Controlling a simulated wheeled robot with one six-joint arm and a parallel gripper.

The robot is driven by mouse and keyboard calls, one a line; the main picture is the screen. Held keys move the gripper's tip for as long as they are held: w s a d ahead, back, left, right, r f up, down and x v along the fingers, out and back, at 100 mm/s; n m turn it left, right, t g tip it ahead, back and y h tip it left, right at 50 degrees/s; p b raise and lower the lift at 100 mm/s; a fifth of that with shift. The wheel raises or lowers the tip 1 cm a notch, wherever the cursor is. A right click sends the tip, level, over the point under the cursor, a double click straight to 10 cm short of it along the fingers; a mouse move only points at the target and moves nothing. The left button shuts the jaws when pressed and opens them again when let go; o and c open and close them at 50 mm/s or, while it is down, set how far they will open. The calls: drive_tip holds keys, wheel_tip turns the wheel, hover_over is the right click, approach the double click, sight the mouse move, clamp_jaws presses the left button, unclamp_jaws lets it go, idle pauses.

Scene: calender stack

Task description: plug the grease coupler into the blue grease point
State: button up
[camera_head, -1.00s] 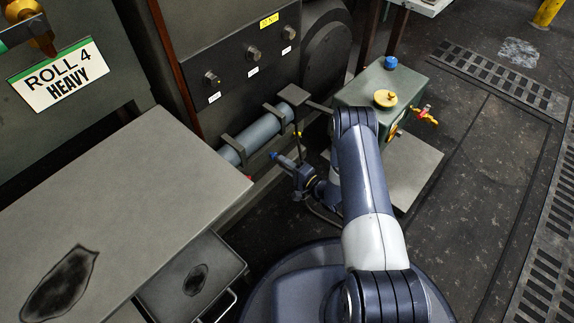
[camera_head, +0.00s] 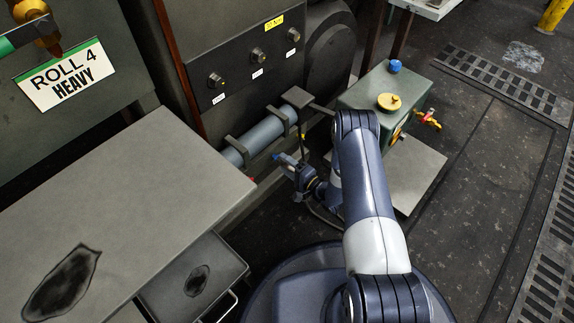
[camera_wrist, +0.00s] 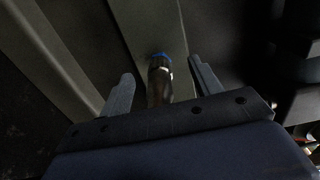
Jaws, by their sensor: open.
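In the wrist view, my gripper (camera_wrist: 163,86) is open, with one finger on each side of a brownish cylindrical fitting that looks like the grease coupler (camera_wrist: 157,88). Neither finger visibly touches it. A pale band rings its upper part. A blue ring or cap, perhaps the blue grease point (camera_wrist: 160,55), shows at its far end against a grey beam. I cannot tell whether the two are fully joined. In the head view, my gripper (camera_head: 287,167) is low beside the machine frame, with a small blue part at its tip. The coupler is not clear there.
A grey cylinder (camera_head: 262,135) lies in brackets just behind my gripper. A panel with several metal fittings (camera_head: 257,54) stands above it. A green box (camera_head: 372,92) with blue and yellow caps is to the right. A grey table (camera_head: 140,190) is at left; open floor (camera_head: 490,200) lies right.

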drive_tip(key=shift+o, duration=0.4)
drive_tip(key=v, duration=0.7)
idle(0.6)
drive_tip(key=shift+x, duration=3.55)
drive_tip(key=shift+s+d, duration=0.1)
drive_tip(key=shift+d, duration=0.05)
